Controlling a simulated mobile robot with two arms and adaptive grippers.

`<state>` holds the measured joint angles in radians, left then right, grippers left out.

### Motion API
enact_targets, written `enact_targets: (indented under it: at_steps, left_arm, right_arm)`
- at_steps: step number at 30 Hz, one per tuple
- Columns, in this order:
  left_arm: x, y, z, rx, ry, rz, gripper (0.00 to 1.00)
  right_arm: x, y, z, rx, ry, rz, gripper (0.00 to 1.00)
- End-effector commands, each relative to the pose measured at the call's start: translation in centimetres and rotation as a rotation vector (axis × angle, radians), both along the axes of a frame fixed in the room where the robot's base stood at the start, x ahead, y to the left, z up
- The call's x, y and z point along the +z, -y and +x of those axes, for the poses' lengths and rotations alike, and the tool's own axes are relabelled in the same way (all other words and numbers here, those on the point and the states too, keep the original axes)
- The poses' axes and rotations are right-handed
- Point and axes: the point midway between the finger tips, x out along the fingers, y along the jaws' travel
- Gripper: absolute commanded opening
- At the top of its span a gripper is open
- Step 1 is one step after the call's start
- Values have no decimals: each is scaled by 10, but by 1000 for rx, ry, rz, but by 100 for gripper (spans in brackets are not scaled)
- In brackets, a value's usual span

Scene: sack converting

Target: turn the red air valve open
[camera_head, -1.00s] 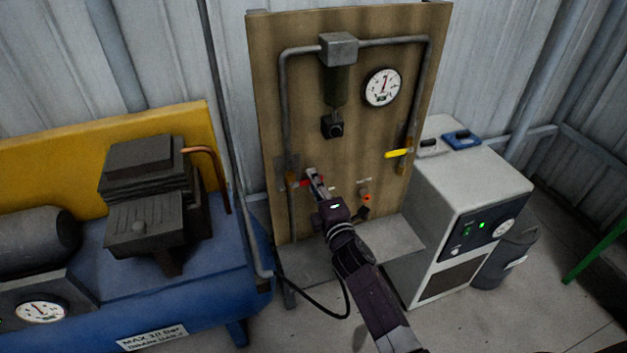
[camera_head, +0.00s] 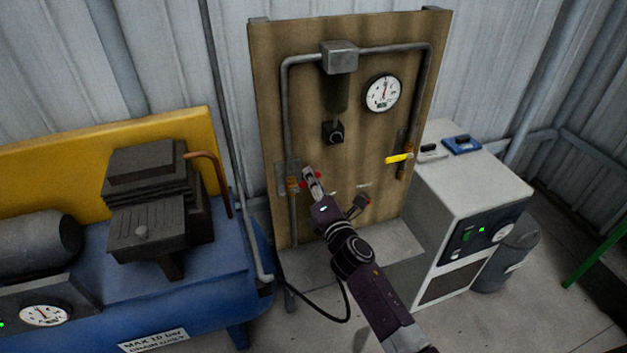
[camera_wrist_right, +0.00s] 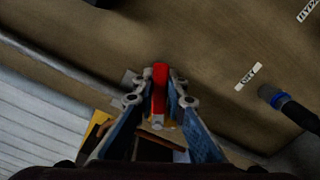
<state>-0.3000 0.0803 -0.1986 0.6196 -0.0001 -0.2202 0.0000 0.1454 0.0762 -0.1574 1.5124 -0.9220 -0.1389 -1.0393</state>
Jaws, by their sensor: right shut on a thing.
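The red air valve handle (camera_wrist_right: 160,92) sits between the two fingers of my right gripper (camera_wrist_right: 162,100) in the right wrist view. The fingers are shut on it, one on each side. In the head view my right gripper (camera_head: 311,177) is at the lower left of the wooden panel (camera_head: 290,110), with bits of red (camera_head: 304,174) showing beside its fingertips. Most of the handle is hidden by the gripper there. A brass-coloured valve body (camera_head: 292,184) shows just left of the gripper. My left gripper is not in view.
A yellow handle (camera_head: 398,158) sits on the right pipe. A round gauge (camera_head: 382,93) is above it. A white machine (camera_head: 470,190) stands right of the panel, a blue compressor (camera_head: 200,290) left. A dark hose end (camera_wrist_right: 285,103) is near the gripper.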

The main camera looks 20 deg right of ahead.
Motion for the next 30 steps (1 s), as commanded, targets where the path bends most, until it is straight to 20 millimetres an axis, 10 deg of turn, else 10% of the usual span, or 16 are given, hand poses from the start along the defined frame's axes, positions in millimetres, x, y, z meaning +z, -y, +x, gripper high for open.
enact_targets:
  at_steps: [30]
  left_arm:
    - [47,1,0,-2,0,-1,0]
  right_arm:
    - [31,-41,-2,1,29,-920,0]
